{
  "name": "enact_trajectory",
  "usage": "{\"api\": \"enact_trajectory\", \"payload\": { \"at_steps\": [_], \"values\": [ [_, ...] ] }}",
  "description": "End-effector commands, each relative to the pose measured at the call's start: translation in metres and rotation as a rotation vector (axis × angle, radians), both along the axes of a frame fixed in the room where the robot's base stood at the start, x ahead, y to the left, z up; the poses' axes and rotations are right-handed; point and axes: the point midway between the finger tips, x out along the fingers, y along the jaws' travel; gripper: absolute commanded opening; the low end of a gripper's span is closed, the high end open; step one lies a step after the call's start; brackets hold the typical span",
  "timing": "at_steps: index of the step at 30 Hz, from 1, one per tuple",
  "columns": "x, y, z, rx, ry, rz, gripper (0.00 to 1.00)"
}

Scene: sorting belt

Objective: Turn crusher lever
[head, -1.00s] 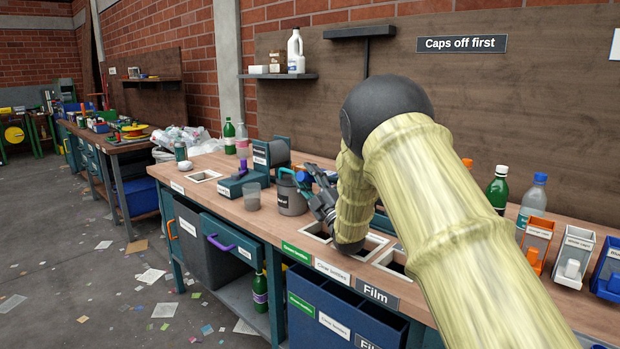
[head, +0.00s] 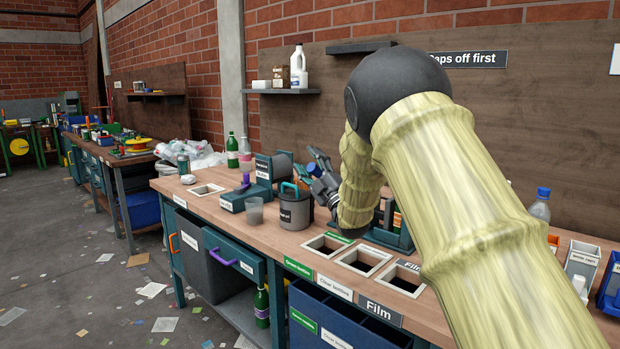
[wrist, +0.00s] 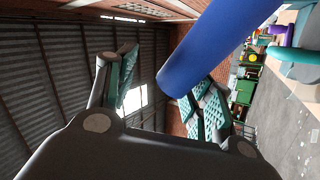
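My gripper (head: 317,163) is above the bench, right of a grey lidded pot (head: 294,207), with its fingers pointing up and left. In the wrist view my gripper (wrist: 165,92) has its fingers spread wide apart. A thick blue bar (wrist: 220,50), possibly the lever's handle, comes in from the upper right. Its rounded end lies between the fingers in the picture and covers part of the right one; I cannot tell whether they touch. A small blue patch shows by the fingers in the head view (head: 313,170). Where the bar attaches is hidden. A teal-and-grey machine (head: 263,172) with a purple handle (head: 245,181) stands further left.
Teal machinery (head: 388,236) is partly hidden behind my arm. Square openings (head: 364,260) lie along the bench front. A clear cup (head: 254,212) stands left of the pot. A blue-capped bottle (head: 540,208) and small bins (head: 580,262) stand at the right.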

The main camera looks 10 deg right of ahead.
Motion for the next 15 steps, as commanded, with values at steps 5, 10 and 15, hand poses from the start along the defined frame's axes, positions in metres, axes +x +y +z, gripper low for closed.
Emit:
{"api": "enact_trajectory", "payload": {
  "at_steps": [5, 10, 15],
  "values": [
    [-0.0001, -0.0004, 0.0116, 0.001, -0.001, 0.000, 0.49],
    [0.0000, -0.0004, 0.0127, 0.001, -0.001, 0.000, 0.49],
    [-0.0002, -0.0004, 0.0128, 0.001, -0.001, 0.000, 0.49]
  ]
}}
